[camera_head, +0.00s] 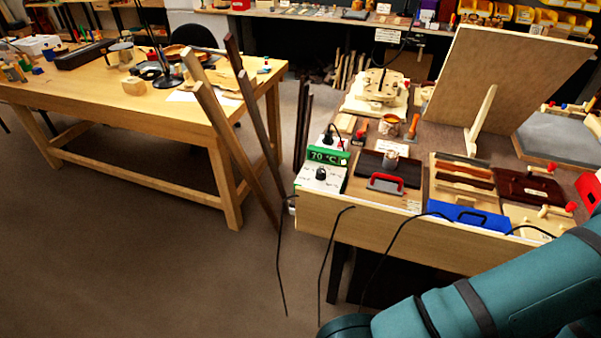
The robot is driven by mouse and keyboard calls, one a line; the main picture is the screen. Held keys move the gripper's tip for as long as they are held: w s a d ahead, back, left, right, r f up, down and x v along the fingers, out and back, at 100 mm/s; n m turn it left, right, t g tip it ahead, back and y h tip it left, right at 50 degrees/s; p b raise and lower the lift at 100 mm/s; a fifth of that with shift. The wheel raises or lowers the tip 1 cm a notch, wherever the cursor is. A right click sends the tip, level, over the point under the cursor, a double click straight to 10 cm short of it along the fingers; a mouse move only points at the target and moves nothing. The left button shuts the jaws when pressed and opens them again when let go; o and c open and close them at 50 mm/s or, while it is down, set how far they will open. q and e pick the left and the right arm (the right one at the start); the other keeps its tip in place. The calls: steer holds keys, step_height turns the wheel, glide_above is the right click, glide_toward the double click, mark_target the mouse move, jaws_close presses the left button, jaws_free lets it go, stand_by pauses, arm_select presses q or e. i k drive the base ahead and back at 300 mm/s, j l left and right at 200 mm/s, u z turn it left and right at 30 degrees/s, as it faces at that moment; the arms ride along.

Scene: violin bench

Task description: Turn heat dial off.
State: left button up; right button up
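A white control box (314,184) stands at the front left corner of the right-hand bench. A round dark dial (321,174) sits on its sloping face. A green display (326,156) above the dial reads 70 °C. Nothing touches the dial. The dial's pointer is too small to read. My teal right arm crosses the lower right corner of the view, in front of the bench. Its gripper is out of the picture. My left arm and gripper are not in view.
Long wooden strips (235,140) lean left of the box. Dark cables hang in front.

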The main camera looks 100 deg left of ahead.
mark_target(321, 175)
steer(key=u, duration=3.05)
